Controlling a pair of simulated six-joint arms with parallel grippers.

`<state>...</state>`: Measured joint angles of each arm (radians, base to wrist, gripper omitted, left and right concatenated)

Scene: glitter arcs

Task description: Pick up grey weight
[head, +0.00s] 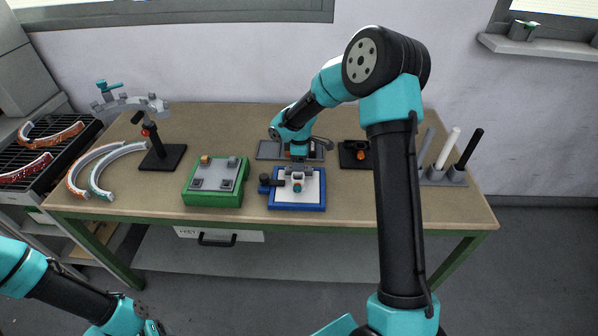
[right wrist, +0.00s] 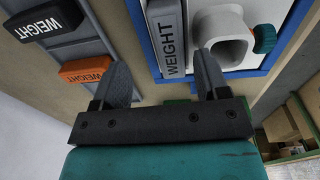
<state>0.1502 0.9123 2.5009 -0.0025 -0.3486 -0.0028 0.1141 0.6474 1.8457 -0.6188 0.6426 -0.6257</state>
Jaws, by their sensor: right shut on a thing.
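The grey weight (right wrist: 167,38), a block lettered WEIGHT, shows between the two fingers of my right gripper (right wrist: 160,82) in the right wrist view. A grey tray (right wrist: 72,42) holds a black weight (right wrist: 44,20) and an orange weight (right wrist: 86,70). My left gripper (head: 150,328) is at the bottom left, only partly shown.
A white fixture with a round opening (right wrist: 228,45) stands on the board, close to the right finger. A green box (head: 212,200) is left of the board. An arc stand (head: 162,157) and loose arcs (head: 108,165) are farther left; a post rack (head: 441,175) is at right.

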